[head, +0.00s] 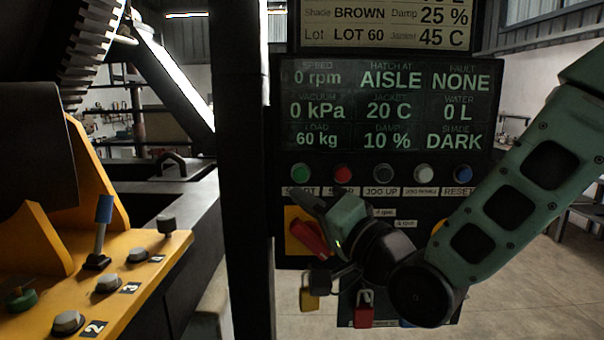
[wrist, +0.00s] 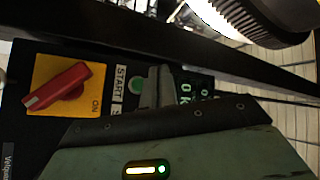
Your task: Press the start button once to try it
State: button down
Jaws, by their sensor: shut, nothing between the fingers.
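The green start button (head: 300,172) is at the left end of a button row on the dark control panel (head: 283,120), with a START label under it. My gripper (head: 308,202) is shut and empty, its fingertips just below the button and partly over the label. In the wrist view the green button (wrist: 137,85) shows beside my shut fingers (wrist: 158,84); I cannot tell the gap in depth. The panel screen (head: 390,105) reads 0 rpm, 0 kPa, load 60 kg, hatch at AISLE and fault NONE.
Red (head: 342,172), black (head: 383,172), white (head: 423,173) and blue (head: 465,173) buttons continue the row. A red rotary switch (wrist: 57,86) on a yellow plate sits below START. Padlocks (head: 363,310) hang lower. A yellow console (head: 130,285) stands at left, beyond a dark post (head: 247,170).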

jog(key=shift+w+r, duration=0.1)
dwell(0.3)
send_near(293, 172)
jog(key=shift+s+a+p+x, duration=0.1)
jog(key=shift+x, duration=0.7)
jog(key=shift+s+a+p+x, duration=0.1)
jog(key=shift+s+a+x, duration=0.05)
jog(key=shift+x, duration=0.7)
jog(key=shift+s+a+p+x, duration=0.1)
jog(key=shift+x, duration=0.7)
jog(key=shift+w+r, duration=0.1)
jog(key=shift+r, duration=0.05)
jog(key=shift+w, duration=0.3)
jog(key=shift+w, duration=0.45)
dwell(0.7)
jog(key=shift+s+b, duration=0.1)
jog(key=shift+b, duration=0.2)
jog(key=shift+s, duration=0.75)
jog(key=shift+s, duration=0.1)
